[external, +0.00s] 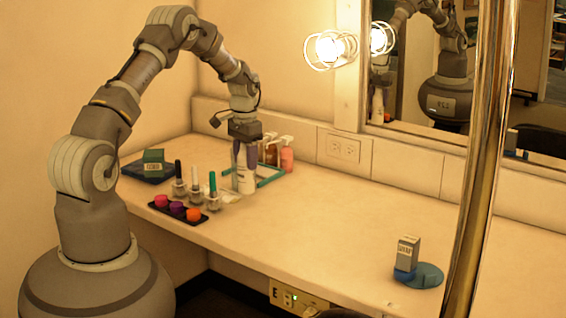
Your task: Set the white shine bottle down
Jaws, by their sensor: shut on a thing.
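My gripper (245,165) points down over the back left of the counter, its fingers closed around the upper part of a white bottle (247,183). The bottle is upright, at the left side of a teal-rimmed tray (270,181). The fingers hide its upper part. I cannot tell whether its base touches the surface under it, or whether it is inside the tray rim or just beside it.
A pink pump bottle (287,158) and amber bottles stand close behind my gripper. Several small brush-cap bottles (213,190) and a black tray (178,210) of coloured pots are at left front. A small box (408,252) stands far right. The middle counter (330,220) is clear.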

